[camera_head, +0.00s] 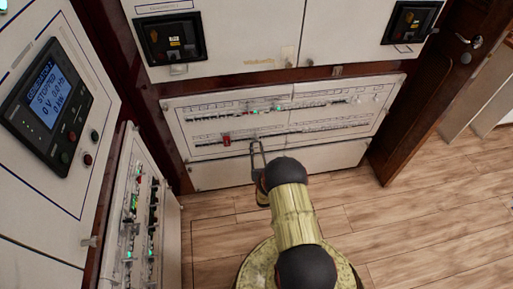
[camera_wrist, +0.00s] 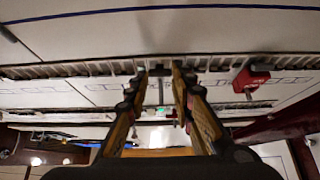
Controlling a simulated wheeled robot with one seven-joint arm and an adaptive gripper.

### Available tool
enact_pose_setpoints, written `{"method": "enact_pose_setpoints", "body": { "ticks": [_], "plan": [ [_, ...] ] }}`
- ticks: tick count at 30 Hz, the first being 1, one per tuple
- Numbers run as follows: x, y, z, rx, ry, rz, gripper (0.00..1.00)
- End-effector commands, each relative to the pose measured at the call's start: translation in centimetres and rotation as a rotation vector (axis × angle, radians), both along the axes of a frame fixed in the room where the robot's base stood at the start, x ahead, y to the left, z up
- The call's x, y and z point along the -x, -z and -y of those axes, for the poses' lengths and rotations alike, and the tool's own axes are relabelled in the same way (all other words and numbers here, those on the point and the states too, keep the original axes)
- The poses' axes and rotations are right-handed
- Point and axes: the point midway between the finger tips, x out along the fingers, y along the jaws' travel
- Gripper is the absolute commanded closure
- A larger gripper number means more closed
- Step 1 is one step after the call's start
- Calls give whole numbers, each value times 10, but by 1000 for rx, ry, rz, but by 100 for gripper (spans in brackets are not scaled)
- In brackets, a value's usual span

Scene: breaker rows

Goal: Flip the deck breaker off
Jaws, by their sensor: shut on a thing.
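A white breaker panel (camera_head: 330,105) with two long rows of small breakers is set low in the wall ahead. My gripper (camera_head: 255,147) reaches the lower row, right of a red block (camera_head: 226,140). In the wrist view, the fingertips of my gripper (camera_wrist: 164,72) are at the breaker row (camera_wrist: 100,68), close around a small dark breaker lever (camera_wrist: 160,88). The lever is mostly hidden between the fingers. The red block (camera_wrist: 250,80) is to the right there. The labels are too small to read, so I cannot tell which breaker is the deck one.
A second breaker panel (camera_head: 140,215) with green lights stands at the left, below a generator display (camera_head: 48,100). Black units (camera_head: 174,40) sit in the cabinets above. A wooden door (camera_head: 440,90) is at the right. The wooden floor (camera_head: 430,210) at the right is clear.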

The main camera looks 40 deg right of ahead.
Motion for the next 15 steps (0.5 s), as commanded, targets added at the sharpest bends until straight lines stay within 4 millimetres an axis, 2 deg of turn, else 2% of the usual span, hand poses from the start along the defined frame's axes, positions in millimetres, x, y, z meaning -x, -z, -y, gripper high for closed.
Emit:
{"method": "enact_pose_setpoints", "body": {
  "ticks": [15],
  "plan": [
    [-3, 8, 2, 68, 0, 112, 100]
  ]
}}
